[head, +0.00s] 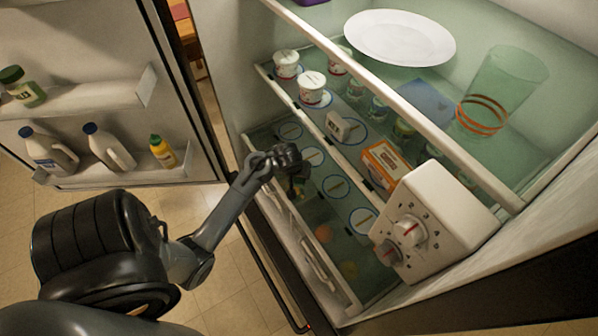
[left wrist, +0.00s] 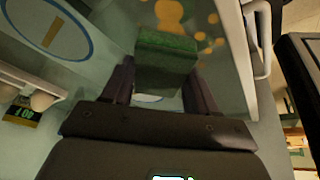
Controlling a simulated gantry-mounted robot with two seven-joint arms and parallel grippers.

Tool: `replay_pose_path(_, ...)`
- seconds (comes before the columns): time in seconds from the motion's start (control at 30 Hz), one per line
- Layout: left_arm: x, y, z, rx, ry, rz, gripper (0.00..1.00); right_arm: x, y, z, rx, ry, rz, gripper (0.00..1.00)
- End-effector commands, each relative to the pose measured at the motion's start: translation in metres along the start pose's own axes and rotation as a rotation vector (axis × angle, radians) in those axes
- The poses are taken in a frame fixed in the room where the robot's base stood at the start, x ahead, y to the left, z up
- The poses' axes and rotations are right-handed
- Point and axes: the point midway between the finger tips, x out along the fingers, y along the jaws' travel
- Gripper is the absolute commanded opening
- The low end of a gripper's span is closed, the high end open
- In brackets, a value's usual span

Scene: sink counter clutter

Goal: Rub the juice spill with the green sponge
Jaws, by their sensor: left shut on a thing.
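The green sponge (left wrist: 166,62) is between the two fingers of my left gripper (left wrist: 160,84), which is shut on it. In the head view my left gripper (head: 298,184) reaches into the open fridge, above the lower glass shelf, and mostly hides the sponge. The juice spill (left wrist: 172,16) shows as orange blotches on the glass, just beyond the sponge in the left wrist view. In the head view, orange patches of the spill (head: 323,233) lie in front of and below my gripper. I cannot tell whether the sponge touches the glass. My right gripper is not in view.
A white control box with knobs (head: 437,222) stands at the right of the shelf. Yogurt cups (head: 312,88) and an orange carton (head: 382,165) stand behind. The upper shelf's edge (head: 400,105) overhangs. The fridge door (head: 90,100) with bottles is open at left.

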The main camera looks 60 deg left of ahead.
Motion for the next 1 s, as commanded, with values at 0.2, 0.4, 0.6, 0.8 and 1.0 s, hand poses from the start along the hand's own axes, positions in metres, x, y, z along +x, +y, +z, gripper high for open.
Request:
replay_pose_path(0.2,-0.009,-0.013,0.011,0.0,-0.003,-0.002,0.2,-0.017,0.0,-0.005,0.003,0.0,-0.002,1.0)
replay_pose_path(0.4,-0.012,-0.021,0.02,0.001,-0.002,-0.001,0.2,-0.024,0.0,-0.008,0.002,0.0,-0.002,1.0)
replay_pose_path(0.6,-0.014,-0.025,0.023,-0.001,-0.002,-0.002,0.2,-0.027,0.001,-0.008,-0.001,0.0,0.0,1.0)
replay_pose_path(0.8,-0.018,-0.036,0.033,0.001,-0.003,-0.003,0.2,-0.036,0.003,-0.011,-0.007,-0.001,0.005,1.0)
replay_pose_path(1.0,-0.021,-0.046,0.043,0.0,-0.003,-0.003,0.2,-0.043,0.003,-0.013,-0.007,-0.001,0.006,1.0)
